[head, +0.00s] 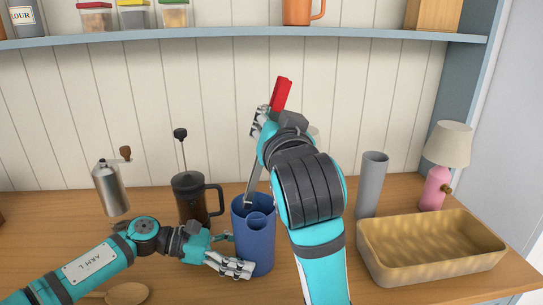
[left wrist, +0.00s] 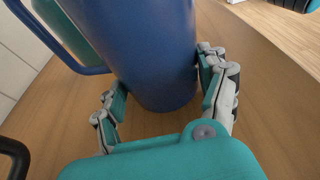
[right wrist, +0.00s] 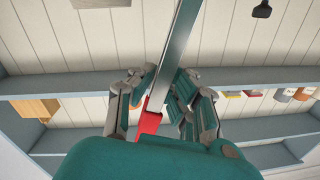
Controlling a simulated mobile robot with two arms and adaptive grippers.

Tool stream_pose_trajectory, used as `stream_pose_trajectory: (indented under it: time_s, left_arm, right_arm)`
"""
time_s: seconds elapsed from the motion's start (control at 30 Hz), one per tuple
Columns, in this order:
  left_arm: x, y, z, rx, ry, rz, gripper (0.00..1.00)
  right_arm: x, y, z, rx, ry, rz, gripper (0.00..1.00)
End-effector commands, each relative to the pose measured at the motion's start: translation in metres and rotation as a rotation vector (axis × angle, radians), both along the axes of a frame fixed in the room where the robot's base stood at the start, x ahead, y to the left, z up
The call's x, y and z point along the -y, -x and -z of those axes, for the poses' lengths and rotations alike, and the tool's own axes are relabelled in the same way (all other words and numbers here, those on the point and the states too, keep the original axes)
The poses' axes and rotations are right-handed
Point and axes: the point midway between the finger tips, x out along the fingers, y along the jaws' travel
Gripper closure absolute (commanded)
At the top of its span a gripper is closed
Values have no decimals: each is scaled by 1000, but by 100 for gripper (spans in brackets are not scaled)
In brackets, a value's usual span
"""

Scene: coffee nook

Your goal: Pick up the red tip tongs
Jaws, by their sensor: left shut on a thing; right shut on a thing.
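The red tip tongs (head: 282,95) stand nearly upright in the head view, red end up and metal shaft leaning down to the mouth of a blue holder (head: 262,240). I cannot tell how far the lower end sits inside. My right gripper (head: 262,121) is shut on the tongs just below the red end; the right wrist view shows the red end (right wrist: 148,122) and metal shaft between its fingers. My left gripper (head: 232,253) is shut on the blue holder low on its side. In the left wrist view its fingers flank the holder (left wrist: 150,60).
A French press (head: 190,198) stands close left of the holder, with a grinder (head: 111,188) beyond. A wooden spoon (head: 127,293) lies in front. A grey cylinder (head: 371,185), a basket (head: 430,262) and a pink lamp (head: 436,187) stand right. A shelf (head: 230,36) runs above.

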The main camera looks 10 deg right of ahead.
Motion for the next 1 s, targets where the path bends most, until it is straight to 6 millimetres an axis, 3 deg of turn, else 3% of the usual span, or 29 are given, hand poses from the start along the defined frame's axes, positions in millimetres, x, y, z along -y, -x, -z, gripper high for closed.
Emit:
stream_pose_trajectory:
  time_s: [0.13,0.53,0.97,1.0]
  left_arm:
    - [0,0,0,-1,0,0,43]
    - [0,0,-23,0,1,0,43]
    - [0,0,-28,1,1,0,43]
    - [0,0,-28,1,1,0,20]
  right_arm:
    - [0,0,-21,2,-1,0,100]
    - [0,0,-49,0,0,0,100]
    - [0,0,-54,0,0,0,100]
    - [0,0,-54,0,0,0,100]
